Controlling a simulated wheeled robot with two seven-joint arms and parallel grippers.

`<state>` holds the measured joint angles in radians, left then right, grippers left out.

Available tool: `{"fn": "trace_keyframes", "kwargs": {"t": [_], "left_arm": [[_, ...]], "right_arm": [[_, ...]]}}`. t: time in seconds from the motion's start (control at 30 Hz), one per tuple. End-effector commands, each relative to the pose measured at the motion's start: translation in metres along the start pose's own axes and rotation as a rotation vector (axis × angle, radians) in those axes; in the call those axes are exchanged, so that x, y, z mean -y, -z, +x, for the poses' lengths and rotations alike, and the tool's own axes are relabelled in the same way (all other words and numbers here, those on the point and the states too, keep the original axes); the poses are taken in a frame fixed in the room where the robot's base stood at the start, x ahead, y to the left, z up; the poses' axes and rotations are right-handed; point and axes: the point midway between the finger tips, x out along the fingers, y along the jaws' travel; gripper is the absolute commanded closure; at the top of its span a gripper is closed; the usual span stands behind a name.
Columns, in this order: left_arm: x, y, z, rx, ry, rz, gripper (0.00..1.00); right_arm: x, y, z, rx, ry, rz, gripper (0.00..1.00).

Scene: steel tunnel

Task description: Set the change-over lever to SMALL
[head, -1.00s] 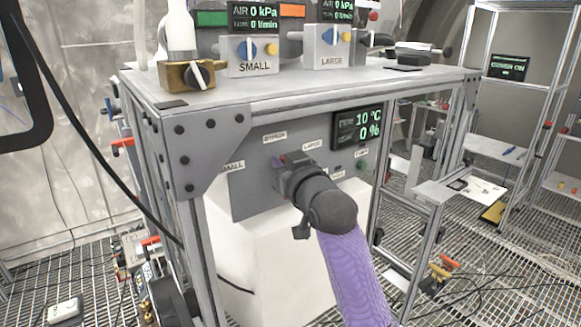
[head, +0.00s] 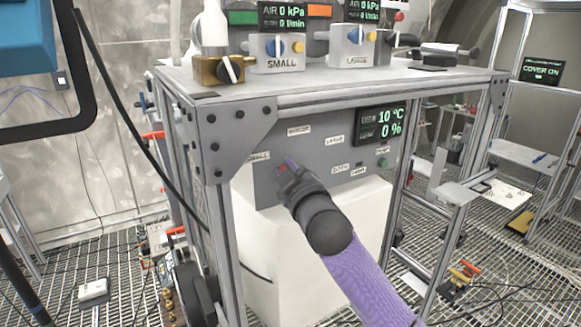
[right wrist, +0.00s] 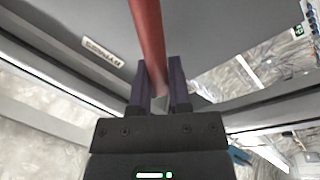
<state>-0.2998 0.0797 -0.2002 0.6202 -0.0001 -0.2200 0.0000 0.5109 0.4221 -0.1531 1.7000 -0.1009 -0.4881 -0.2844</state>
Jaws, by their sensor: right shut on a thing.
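The change-over lever is a red bar; in the right wrist view the lever (right wrist: 148,40) runs down between the two dark fingers. My right gripper (right wrist: 159,90) is shut on it. In the head view my right gripper (head: 284,172) is against the grey front panel (head: 330,158), just below and right of the SMALL label (head: 258,156). Only a bit of red shows at its fingertips there; the hand hides the lever's pivot. The BYPASS label (head: 299,130) is up and right of the gripper, the LARGE label (head: 335,140) farther right. My left gripper is not in view.
A display (head: 380,126) on the panel reads 10 °C and 0 %. Valve boxes and a brass valve (head: 218,70) stand on the bench top (head: 330,82) above. A white block (head: 290,250) is below the panel. A black cable (head: 130,125) hangs at left.

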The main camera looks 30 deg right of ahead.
Motion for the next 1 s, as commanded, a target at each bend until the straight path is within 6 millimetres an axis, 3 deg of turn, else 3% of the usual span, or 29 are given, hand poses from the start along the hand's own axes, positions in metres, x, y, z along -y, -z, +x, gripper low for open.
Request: {"fn": "trace_keyframes", "kwargs": {"t": [0.7, 0.73, 0.83, 0.87, 1.0], "left_arm": [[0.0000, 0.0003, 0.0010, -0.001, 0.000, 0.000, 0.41], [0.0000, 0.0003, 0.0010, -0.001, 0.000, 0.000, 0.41], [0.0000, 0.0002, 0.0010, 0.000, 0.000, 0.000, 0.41], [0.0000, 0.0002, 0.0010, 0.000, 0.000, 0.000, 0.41], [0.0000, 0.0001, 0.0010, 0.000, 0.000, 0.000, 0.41]], "right_arm": [[0.0044, -0.0006, -0.0009, -0.013, 0.001, -0.065, 1.00], [0.0045, -0.0006, -0.0009, -0.013, 0.001, -0.065, 0.71], [0.0044, -0.0006, -0.0009, -0.013, 0.001, -0.064, 0.50], [0.0044, -0.0006, -0.0009, -0.013, 0.001, -0.064, 0.44], [0.0042, -0.0006, -0.0009, -0.013, 0.000, -0.064, 0.44]]}}
